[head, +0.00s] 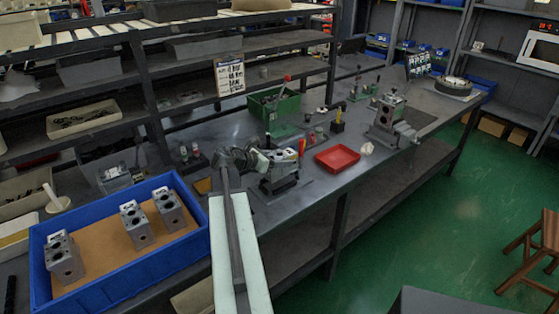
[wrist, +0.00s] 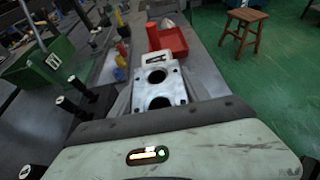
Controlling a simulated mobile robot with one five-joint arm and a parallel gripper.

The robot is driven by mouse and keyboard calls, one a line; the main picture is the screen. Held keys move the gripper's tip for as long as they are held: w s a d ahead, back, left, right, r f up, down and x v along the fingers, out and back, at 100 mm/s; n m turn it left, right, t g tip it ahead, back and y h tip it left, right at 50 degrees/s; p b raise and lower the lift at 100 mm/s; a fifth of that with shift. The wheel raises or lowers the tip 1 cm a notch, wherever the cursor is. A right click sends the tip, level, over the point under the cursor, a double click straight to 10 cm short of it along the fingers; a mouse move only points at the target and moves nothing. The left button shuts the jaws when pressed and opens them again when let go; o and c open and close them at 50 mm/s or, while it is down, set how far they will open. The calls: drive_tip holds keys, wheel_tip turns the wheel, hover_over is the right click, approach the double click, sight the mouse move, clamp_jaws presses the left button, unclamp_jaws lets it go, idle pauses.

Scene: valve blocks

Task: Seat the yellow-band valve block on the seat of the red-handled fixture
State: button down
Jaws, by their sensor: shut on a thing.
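A grey valve block (head: 284,155) is at my gripper (head: 264,160) in the head view, just over a dark fixture (head: 279,183) on the bench. A small red handle (head: 302,147) stands at the fixture's right side. In the wrist view the block (wrist: 160,86) shows its top face with two large round holes and a pale label piece at its far end. I cannot make out a yellow band. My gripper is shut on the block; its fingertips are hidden. I cannot tell whether the block touches the seat beneath it.
A blue tray (head: 102,287) with three grey blocks is at the left. A red tray (head: 338,159) lies right of the fixture. A green bin (head: 272,112) stands behind, and another grey fixture (head: 388,120) is farther right. Several small bottles and black-topped items are close by.

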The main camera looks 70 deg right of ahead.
sight(279, 170)
wheel_tip(279, 170, up, 5)
drive_tip(key=p, duration=0.3)
drive_tip(key=shift+r+p, duration=0.15)
drive_tip(key=shift+p, duration=0.2)
drive_tip(key=shift+a+f+b, duration=0.15)
drive_tip(key=shift+f+b, duration=2.1)
drive_tip(key=shift+f, duration=0.55)
drive_tip(key=shift+f+b, duration=2.2)
drive_tip(key=shift+b, duration=0.05)
drive_tip(key=shift+c, duration=2.2)
unclamp_jaws()
drive_tip(key=shift+a, duration=0.1)
drive_tip(key=shift+w+a, duration=0.1)
